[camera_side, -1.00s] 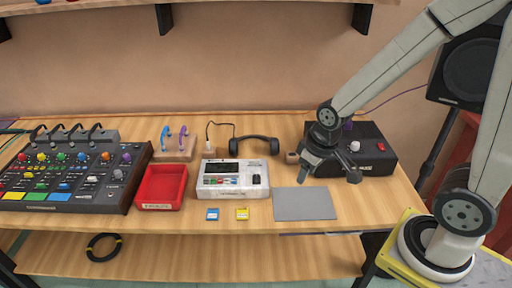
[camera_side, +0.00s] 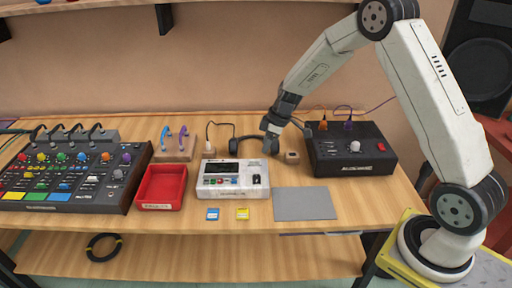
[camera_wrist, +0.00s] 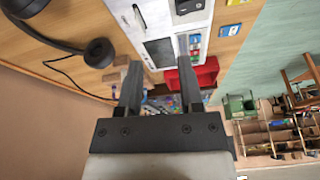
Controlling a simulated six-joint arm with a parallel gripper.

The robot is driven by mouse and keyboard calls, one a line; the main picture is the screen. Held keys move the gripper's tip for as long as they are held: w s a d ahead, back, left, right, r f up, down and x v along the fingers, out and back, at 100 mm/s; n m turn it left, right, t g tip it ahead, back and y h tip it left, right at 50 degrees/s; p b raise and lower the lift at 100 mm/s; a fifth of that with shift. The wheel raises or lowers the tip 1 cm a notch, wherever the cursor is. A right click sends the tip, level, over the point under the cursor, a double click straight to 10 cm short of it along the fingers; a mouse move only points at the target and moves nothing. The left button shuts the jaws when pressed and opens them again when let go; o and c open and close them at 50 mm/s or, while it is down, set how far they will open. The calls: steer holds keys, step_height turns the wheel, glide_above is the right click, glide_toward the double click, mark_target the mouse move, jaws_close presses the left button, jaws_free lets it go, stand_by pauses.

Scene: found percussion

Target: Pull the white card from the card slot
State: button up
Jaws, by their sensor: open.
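The white device (camera_side: 228,189) sits mid-table, with a dark screen and small coloured buttons. Its black card slot (camera_side: 257,181) is at the right of its top; a small white piece, perhaps the white card, shows there, too small to be sure. The device also shows at the top of the wrist view (camera_wrist: 167,22), with the black slot (camera_wrist: 187,5) at the picture edge. My gripper (camera_side: 270,147) is open and empty, above and behind the device's right end. In the wrist view its two fingers (camera_wrist: 160,85) are spread apart, and nothing is between them.
A blue card (camera_side: 212,214) and a yellow card (camera_side: 242,214) lie in front of the device. A red tray (camera_side: 162,187) stands left, a grey mat (camera_side: 305,204) right. Headphones (camera_side: 236,146) lie behind it, near my gripper. A black box (camera_side: 350,150) stands at right.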

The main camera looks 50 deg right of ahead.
steer(key=shift+w+d+f+n, duration=0.6)
steer(key=shift+w+d+f, duration=0.35)
steer(key=shift+w, duration=0.2)
steer(key=shift+x, duration=3.8)
steer(key=shift+w+a+r, duration=0.1)
steer(key=shift+w+a, duration=0.05)
steer(key=shift+a, duration=0.05)
jaws_close()
steer(key=shift+r, duration=1.75)
steer(key=shift+r, duration=1.35)
